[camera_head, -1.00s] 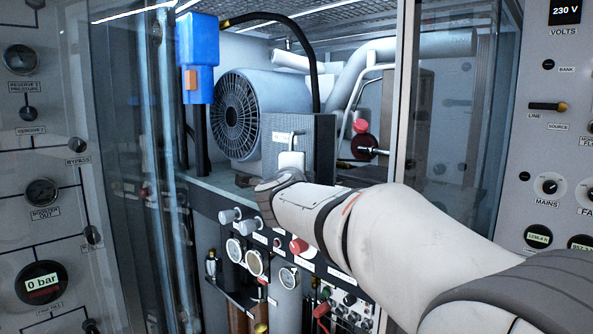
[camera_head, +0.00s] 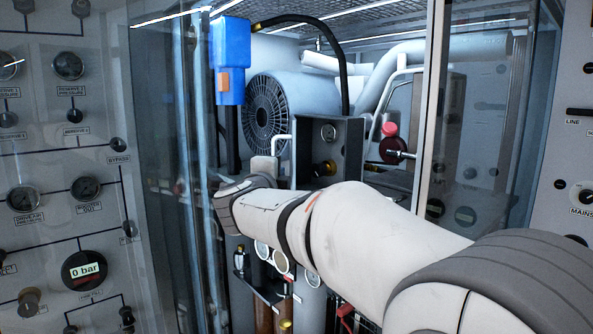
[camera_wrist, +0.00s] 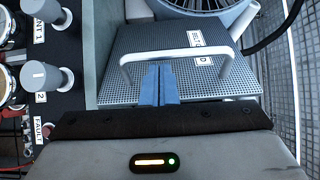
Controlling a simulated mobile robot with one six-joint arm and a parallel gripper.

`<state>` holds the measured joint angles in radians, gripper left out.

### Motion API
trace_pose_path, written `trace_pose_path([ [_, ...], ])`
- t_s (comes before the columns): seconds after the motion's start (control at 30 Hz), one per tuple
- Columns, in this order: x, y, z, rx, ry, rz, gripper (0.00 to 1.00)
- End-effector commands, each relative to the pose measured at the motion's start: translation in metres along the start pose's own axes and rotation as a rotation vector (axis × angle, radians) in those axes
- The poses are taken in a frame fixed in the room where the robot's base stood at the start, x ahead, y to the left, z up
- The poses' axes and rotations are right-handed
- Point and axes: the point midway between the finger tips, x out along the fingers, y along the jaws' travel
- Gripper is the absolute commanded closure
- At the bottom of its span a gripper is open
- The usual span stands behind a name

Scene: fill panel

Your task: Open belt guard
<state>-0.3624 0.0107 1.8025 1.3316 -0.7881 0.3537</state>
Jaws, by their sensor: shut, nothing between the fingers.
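The belt guard (camera_wrist: 190,75) is a grey perforated panel with a pale bar handle (camera_wrist: 175,53) and a white label, large in the wrist view. In the head view the handle (camera_head: 281,139) shows left of an open dark housing (camera_head: 352,150), with a gauge and a yellow-and-black part visible inside. The guard stands swung away to the left of that opening. My gripper (camera_wrist: 159,72) has its blue fingers together and empty, at the handle, tips just below its bar in the picture. Contact is unclear. My arm hides the fingers in the head view.
A finned motor (camera_head: 268,115) stands behind the guard. A blue box (camera_head: 230,60) hangs at upper left. A red knob (camera_head: 391,148) and pipes lie right of the housing. Glass cabinet panels (camera_head: 165,150) flank the bay. Grey knobs (camera_wrist: 47,77) sit close left of the guard.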

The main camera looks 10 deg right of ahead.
Motion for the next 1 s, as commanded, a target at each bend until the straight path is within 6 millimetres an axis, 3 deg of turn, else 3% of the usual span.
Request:
trace_pose_path([
  [0.2, 0.002, -0.001, 0.041, -0.002, 0.001, 0.0, 1.0],
  [0.5, 0.016, 0.0, 0.082, -0.002, 0.006, 0.001, 1.0],
  [0.73, 0.025, 0.0, 0.1, -0.001, 0.008, 0.0, 1.0],
  [1.0, 0.031, 0.001, 0.108, -0.001, 0.01, -0.001, 1.0],
])
